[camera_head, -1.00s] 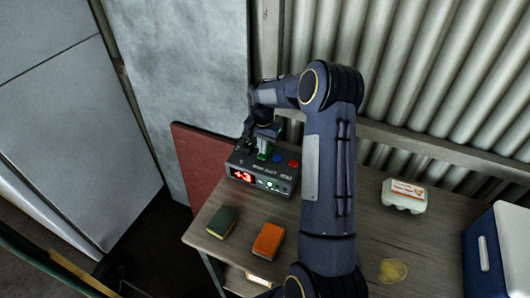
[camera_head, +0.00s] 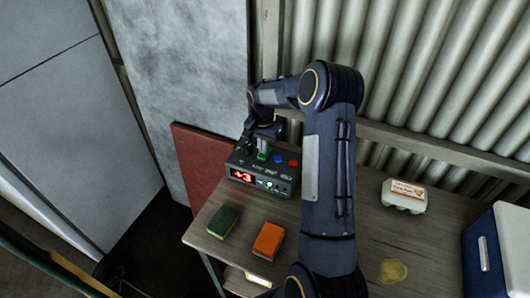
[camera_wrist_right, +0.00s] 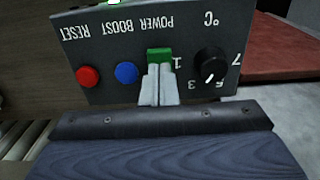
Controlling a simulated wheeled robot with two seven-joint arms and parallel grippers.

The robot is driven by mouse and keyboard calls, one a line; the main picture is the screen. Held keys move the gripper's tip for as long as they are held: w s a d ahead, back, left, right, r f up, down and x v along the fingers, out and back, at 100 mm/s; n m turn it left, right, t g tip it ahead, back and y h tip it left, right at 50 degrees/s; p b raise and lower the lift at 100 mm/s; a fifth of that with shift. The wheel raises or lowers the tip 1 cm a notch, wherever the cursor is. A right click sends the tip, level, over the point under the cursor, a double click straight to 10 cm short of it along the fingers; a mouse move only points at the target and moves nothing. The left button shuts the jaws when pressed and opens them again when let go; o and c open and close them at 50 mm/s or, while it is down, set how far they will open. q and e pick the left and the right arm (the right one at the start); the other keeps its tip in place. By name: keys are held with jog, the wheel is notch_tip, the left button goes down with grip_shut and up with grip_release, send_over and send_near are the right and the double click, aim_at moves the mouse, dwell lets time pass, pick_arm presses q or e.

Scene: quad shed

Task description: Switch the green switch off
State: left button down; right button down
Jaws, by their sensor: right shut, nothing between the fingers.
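The green switch (camera_wrist_right: 160,56) is on the top panel of a dark control box (camera_head: 250,163), below the word POWER, which reads upside down in the right wrist view. The switch also shows in the head view (camera_head: 263,155). My right gripper (camera_wrist_right: 158,72) is shut and empty, its fingertips right at the green switch and covering part of it. Whether the tips touch it cannot be told. The box's red display (camera_head: 242,175) reads +3, and a small green light (camera_head: 270,184) is lit on its front. My left gripper is not in view.
Beside the switch are a blue button (camera_wrist_right: 126,73), a red button (camera_wrist_right: 88,77) and a black knob (camera_wrist_right: 211,66). A green sponge (camera_head: 223,222), an orange sponge (camera_head: 268,241), an egg carton (camera_head: 404,195) and a blue cooler (camera_head: 497,250) stand on the wooden table (camera_head: 435,240).

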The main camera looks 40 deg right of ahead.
aim_at(263, 156)
jog(key=shift+f+b, duration=0.8)
jog(key=shift+f, duration=0.25)
dwell(0.9)
jog(key=shift+r, duration=0.1)
jog(key=shift+r+p, duration=2.1)
jog(key=shift+r, duration=1.3)
